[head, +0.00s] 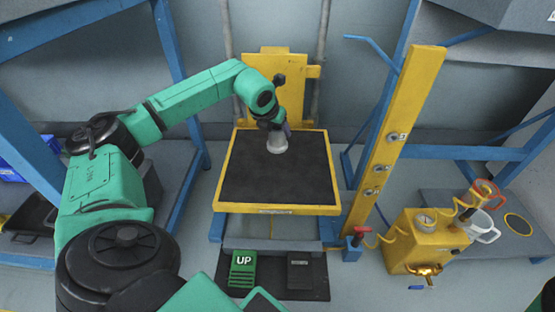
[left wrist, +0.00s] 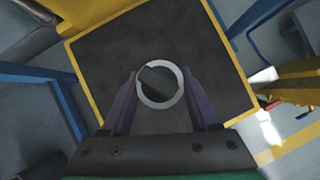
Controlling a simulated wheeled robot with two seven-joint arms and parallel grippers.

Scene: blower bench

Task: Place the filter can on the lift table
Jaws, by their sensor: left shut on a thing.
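The filter can (head: 277,145) is a small, pale grey-white cylinder over the middle of the lift table. The lift table (head: 245,185) has a black top and a yellow rim. My left gripper (head: 280,130) reaches down from above and is shut on the can. In the left wrist view, the can (left wrist: 142,92) shows as a light ring with a dark bar across its top, between the two purple fingers of my left gripper (left wrist: 159,80). The can looks upright. I cannot tell whether its base touches the black top. My right gripper is not in view.
A green UP pedal (head: 242,270) and a dark pedal (head: 299,270) sit on the floor before the table. A yellow post (head: 395,140) stands at right, near a yellow box with a gauge (head: 425,240) and a white jug (head: 483,228). The black top around the can is clear.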

